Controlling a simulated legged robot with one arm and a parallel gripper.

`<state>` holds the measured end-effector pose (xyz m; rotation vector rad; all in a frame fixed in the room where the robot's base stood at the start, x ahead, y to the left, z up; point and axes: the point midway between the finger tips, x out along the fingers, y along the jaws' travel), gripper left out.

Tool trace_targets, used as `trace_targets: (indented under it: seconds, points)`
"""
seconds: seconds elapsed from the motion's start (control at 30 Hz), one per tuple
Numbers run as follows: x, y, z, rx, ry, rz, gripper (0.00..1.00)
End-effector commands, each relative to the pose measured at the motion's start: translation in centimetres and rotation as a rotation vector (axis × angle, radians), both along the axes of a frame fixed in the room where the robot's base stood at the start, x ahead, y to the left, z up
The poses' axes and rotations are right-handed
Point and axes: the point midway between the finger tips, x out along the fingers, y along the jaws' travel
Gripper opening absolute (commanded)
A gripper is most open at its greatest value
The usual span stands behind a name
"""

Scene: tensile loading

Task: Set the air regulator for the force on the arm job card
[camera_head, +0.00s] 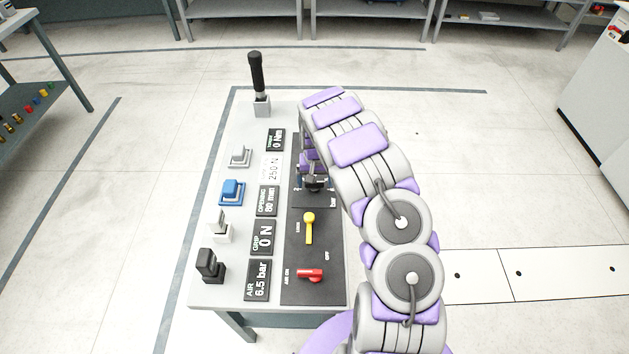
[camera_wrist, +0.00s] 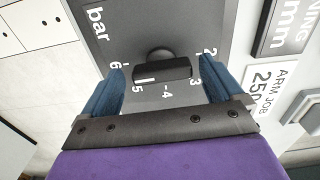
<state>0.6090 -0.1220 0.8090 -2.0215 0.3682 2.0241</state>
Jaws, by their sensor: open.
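The air regulator is a black bar-shaped knob (camera_wrist: 162,71) on a dark panel, with a "bar" scale of numbers from 2 to 6 around it. My gripper (camera_wrist: 161,66) is open. Its two blue fingers stand on either side of the knob, with visible gaps at both ends. A short white mark shows at the knob's left end, near the 5. The arm job card (camera_head: 272,169) is white and reads 250 N; part of it shows in the wrist view (camera_wrist: 268,85). In the head view my gripper (camera_head: 313,180) is over the regulator and largely hides it.
Displays read AIR 6.5 bar (camera_head: 257,280), GRIP 0 N (camera_head: 262,237) and OPENING 80 mm (camera_head: 267,201). A yellow lever (camera_head: 309,228) and a red lever (camera_head: 310,274), pointing toward AIR ON, are on the panel. Open floor surrounds the bench (camera_head: 206,297).

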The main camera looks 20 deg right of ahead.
Motion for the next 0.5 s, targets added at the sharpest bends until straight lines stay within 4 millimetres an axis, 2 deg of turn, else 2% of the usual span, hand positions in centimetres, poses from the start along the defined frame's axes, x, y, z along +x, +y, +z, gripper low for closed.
trace_targets:
  seconds: [0.17,0.5]
  points:
    - [0.02,0.16,0.08,-0.002,0.0,0.001,0.92]
    - [0.02,0.19,0.08,-0.001,0.0,0.001,0.59]
